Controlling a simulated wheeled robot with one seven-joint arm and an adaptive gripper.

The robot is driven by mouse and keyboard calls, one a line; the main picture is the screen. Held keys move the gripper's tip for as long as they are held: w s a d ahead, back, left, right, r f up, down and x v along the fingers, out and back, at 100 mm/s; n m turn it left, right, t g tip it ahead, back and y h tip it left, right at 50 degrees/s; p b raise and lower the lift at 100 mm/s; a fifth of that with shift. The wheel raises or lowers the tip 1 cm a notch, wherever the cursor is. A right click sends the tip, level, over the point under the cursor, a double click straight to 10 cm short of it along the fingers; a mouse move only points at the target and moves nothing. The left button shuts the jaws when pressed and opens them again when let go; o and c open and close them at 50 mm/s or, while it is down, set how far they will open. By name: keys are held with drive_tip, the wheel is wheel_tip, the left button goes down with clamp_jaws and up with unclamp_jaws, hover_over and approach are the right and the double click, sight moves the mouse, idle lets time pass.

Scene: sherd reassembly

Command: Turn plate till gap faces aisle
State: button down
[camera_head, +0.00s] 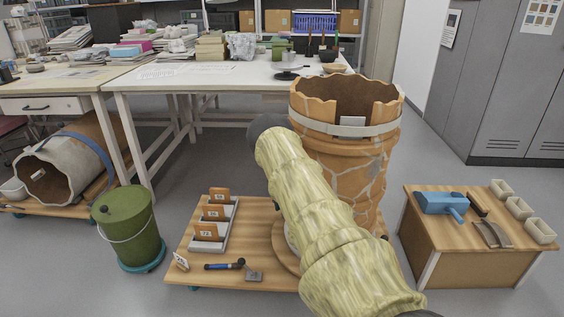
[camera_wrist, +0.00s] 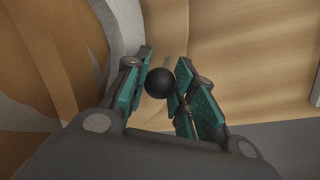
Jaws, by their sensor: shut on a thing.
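A large terracotta vessel (camera_head: 330,150), patched with pale joints, stands upright with a jagged rim and a light band around its upper part. It rests on a round wooden plate (camera_head: 282,256), mostly hidden behind my arm. My gripper is hidden in the head view. In the wrist view, my gripper (camera_wrist: 160,84) has its teal-padded fingers closed around a small black ball knob (camera_wrist: 159,83). The vessel's orange-brown wall (camera_wrist: 45,60) is close on the left there. What the knob is fixed to is not clear. I cannot tell which way any gap faces.
The low wooden platform (camera_head: 185,272) holds a rack of numbered sherds (camera_head: 213,225) and a small hammer (camera_head: 225,265). A green lidded bin (camera_head: 128,228) stands left.

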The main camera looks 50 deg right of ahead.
drive_tip(key=c, duration=1.1)
unclamp_jaws()
drive_tip(key=shift+s, duration=0.1)
drive_tip(key=shift+c, duration=0.2)
wheel_tip(320, 180, up, 12)
drive_tip(key=w, duration=0.2)
drive_tip(key=shift+w+f, duration=0.15)
drive_tip(key=shift+w, duration=0.05)
drive_tip(key=shift+a, duration=0.1)
